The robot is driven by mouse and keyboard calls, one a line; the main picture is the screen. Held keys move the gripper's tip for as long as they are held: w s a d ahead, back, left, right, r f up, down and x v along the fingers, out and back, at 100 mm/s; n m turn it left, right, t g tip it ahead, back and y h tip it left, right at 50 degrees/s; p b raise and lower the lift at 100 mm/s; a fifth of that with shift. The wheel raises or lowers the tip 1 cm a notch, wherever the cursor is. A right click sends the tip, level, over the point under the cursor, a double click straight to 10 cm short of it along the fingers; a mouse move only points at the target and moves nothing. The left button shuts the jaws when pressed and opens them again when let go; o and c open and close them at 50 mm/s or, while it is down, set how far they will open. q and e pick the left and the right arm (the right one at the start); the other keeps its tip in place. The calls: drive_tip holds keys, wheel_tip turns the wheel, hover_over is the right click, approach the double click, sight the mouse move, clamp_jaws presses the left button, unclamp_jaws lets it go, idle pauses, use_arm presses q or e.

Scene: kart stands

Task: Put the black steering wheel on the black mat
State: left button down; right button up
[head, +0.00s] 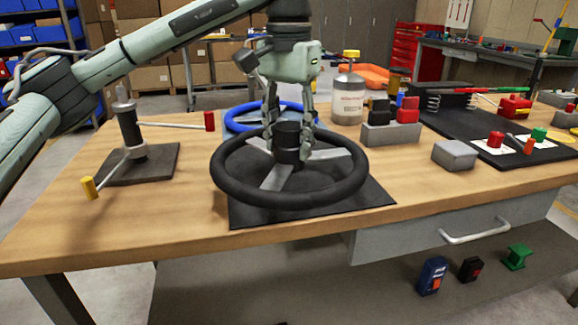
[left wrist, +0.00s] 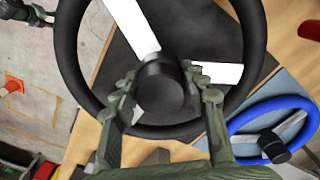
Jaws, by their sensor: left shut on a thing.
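The black steering wheel (head: 230,186) lies roughly level over the black mat (head: 340,208) near the front of the workbench. My left gripper (head: 288,148) points down and is shut on the wheel's black hub, one finger on each side. In the left wrist view the hub (left wrist: 162,88) sits between the fingers, with pale spokes and the dark mat (left wrist: 205,35) behind it. The wheel's left rim reaches past the mat's edge. I cannot tell whether the wheel touches the mat or hangs just above it. My right gripper is not in view.
A blue steering wheel (head: 237,113) lies just behind the black one. A post stand with a lever (head: 131,130) is at the left. The front left benchtop is clear.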

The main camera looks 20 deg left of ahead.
sight(289, 165)
use_arm(q)
wheel_tip(289, 165, down, 4)
drive_tip(key=shift+f, duration=0.35)
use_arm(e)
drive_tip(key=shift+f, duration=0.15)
use_arm(q)
drive_tip(key=shift+f, duration=0.1)
drive_tip(key=c, duration=1.3)
unclamp_jaws()
drive_tip(key=shift+f, duration=0.1)
drive_tip(key=o, duration=0.5)
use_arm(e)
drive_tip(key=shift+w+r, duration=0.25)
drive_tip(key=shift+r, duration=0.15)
